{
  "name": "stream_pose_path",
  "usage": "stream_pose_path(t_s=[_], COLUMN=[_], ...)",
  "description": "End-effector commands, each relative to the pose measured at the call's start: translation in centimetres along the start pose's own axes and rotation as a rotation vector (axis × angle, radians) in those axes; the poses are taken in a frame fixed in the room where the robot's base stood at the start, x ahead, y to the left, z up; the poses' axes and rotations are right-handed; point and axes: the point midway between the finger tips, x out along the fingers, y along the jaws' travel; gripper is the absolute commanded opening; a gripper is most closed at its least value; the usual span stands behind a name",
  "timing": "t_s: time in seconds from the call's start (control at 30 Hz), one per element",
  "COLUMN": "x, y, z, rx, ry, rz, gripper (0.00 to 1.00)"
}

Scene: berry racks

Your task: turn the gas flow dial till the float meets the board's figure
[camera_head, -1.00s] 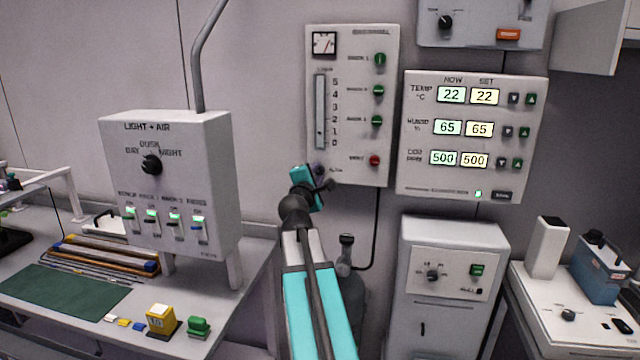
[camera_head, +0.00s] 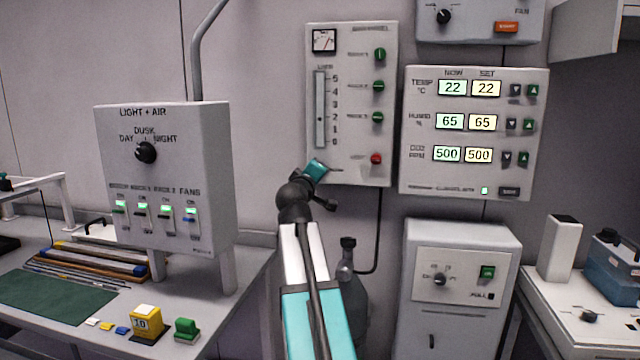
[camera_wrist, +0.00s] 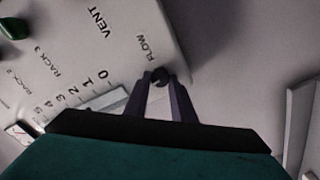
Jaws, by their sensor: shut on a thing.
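The gas panel (camera_head: 350,165) is a pale box on the wall with a vertical flow tube (camera_head: 319,95) scaled 0 to 5. A small dark mark in the tube, near 2, may be the float; it is too small to be sure. My gripper (camera_head: 318,168) is at the panel's lower left and hides the flow dial in the head view. In the wrist view, the dark round flow dial (camera_wrist: 160,75) sits by the word FLOW, between the two fingers of my gripper (camera_wrist: 159,84), which is shut on it. No board with a flow figure is clearly in view.
A light and air box (camera_head: 170,220) stands left on the bench. A cabinet (camera_head: 460,235) and a gas bottle (camera_head: 348,285) are below.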

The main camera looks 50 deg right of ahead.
Motion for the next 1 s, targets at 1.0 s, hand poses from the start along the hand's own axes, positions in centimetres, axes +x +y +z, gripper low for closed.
stream_pose_path(t_s=[1.0], x=[-0.03], y=[-0.42], z=[0.25], rx=[0.662], ry=[-0.008], rz=[-0.006], gripper=[0.01])
